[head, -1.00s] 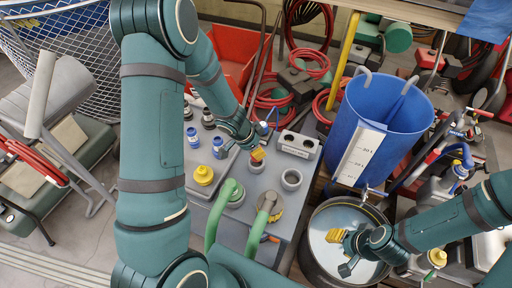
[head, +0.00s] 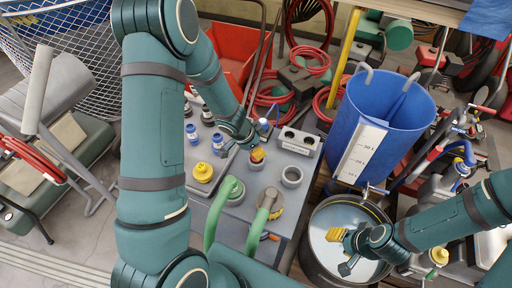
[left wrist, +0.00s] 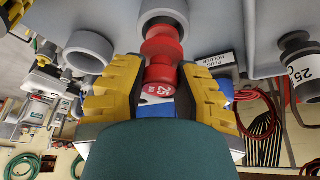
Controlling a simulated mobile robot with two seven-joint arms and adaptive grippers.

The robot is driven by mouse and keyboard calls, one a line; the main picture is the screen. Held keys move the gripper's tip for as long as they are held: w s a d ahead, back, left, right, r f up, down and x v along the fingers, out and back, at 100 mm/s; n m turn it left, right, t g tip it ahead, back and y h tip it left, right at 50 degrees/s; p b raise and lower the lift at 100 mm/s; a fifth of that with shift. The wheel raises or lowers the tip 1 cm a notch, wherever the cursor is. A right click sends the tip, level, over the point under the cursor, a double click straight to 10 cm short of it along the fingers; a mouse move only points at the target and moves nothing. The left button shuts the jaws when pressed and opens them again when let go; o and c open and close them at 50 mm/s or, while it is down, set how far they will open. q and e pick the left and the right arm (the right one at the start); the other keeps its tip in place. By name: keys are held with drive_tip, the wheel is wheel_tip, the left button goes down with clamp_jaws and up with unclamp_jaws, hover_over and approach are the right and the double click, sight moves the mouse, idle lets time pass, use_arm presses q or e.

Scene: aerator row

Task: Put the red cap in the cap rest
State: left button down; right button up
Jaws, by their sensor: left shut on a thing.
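A grey two-hole block (head: 297,141) stands behind the cup. A yellow cap (head: 203,172) and blue-topped bottles (head: 192,134) are on the left of the bench. Green hoses (head: 218,210) rise at its front. A blue barrel (head: 385,120) and metal drum (head: 323,268) stand to the right.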

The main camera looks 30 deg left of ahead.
use_arm(q)
drive_tip(key=shift+f+b, duration=1)
drive_tip(key=shift+f, duration=0.35)
drive_tip(key=c, duration=0.7)
unclamp_jaws()
drive_tip(key=shift+v, duration=6.05)
drive_tip(key=shift+d, duration=0.1)
